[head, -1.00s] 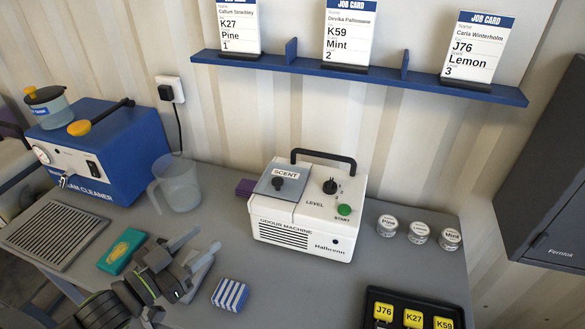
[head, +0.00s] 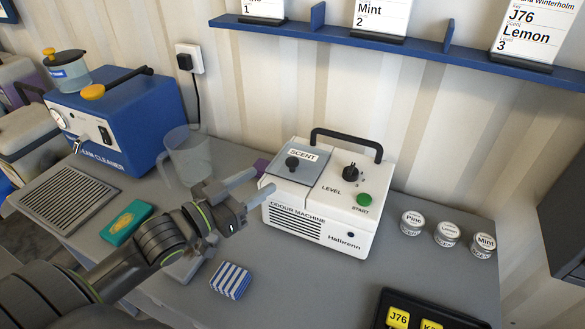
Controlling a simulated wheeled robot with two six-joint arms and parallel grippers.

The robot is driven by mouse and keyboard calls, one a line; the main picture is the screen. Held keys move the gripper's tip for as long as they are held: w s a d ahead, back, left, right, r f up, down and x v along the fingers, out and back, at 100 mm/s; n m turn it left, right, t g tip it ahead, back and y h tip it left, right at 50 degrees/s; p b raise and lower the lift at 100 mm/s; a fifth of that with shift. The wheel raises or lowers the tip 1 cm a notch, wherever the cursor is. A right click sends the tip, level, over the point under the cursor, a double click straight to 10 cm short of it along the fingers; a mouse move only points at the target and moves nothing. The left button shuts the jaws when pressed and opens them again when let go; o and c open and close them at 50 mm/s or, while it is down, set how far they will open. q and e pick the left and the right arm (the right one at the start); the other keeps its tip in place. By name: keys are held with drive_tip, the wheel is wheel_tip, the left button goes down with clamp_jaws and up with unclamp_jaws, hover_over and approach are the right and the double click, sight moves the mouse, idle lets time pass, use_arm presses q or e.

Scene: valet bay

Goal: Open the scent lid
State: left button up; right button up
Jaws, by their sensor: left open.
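The white odour machine (head: 322,200) stands on the grey bench. Its grey scent lid (head: 305,167), with a black knob (head: 292,163) and a SCENT label, lies shut on the machine's left top. My left gripper (head: 246,188) is open and empty, just left of the machine's front left corner and below the lid's level in the picture. Its fingers point up and right toward the machine. I cannot tell whether it touches the machine. My right gripper does not show.
A clear jug (head: 188,157) and a blue steam cleaner (head: 118,120) stand left. A blue-striped box (head: 231,280) lies in front. Three scent tins, Pine (head: 411,223), Lemon (head: 447,234) and Mint (head: 483,246), stand right. A black key tray (head: 462,318) is at front right.

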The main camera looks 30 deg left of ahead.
sight(287, 164)
use_arm(q)
drive_tip(key=x, duration=1)
drive_tip(key=shift+w+d+b, duration=0.1)
drive_tip(key=shift+d+b, duration=0.05)
drive_tip(key=shift+b, duration=0.25)
clamp_jaws()
